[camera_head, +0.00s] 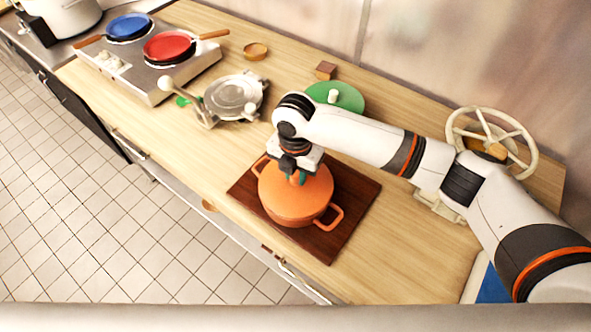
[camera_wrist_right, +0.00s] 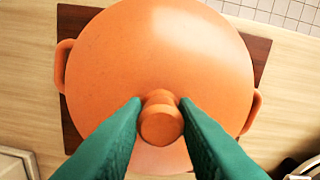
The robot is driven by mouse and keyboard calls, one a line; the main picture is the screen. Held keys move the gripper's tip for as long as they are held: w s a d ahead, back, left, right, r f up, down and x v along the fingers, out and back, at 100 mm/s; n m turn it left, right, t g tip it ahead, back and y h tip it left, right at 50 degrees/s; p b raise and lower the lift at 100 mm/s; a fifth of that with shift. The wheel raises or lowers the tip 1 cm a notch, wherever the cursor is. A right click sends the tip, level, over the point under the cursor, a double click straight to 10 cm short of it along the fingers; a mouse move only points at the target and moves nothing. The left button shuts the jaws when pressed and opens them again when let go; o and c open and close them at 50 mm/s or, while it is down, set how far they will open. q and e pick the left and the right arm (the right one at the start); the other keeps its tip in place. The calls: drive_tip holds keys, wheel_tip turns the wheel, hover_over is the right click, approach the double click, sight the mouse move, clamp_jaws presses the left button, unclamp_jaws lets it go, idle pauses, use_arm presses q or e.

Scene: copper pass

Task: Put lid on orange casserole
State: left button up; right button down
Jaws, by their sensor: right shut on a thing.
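The orange casserole (camera_head: 292,214) stands on a dark brown board (camera_head: 349,205) on the wooden counter. Its two side handles show in the head view and in the right wrist view. The orange lid (camera_head: 313,188) covers the top of the casserole; whether it is fully seated cannot be told. My right gripper (camera_head: 297,178) is above the lid. In the right wrist view the green fingers are shut on the round orange knob (camera_wrist_right: 161,122) of the lid (camera_wrist_right: 165,55). My left gripper is not in view.
A green lid with a white knob (camera_head: 336,96) lies behind my right arm. A round metal press (camera_head: 234,96) and a stove (camera_head: 152,74) with blue and red pans stand to the left. A cream handwheel (camera_head: 492,138) stands at the right.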

idle(0.3)
drive_tip(key=shift+c, duration=2.1)
unclamp_jaws()
wheel_tip(320, 180, up, 5)
drive_tip(key=p, duration=0.5)
drive_tip(key=shift+r, duration=1)
drive_tip(key=shift+c, duration=0.5)
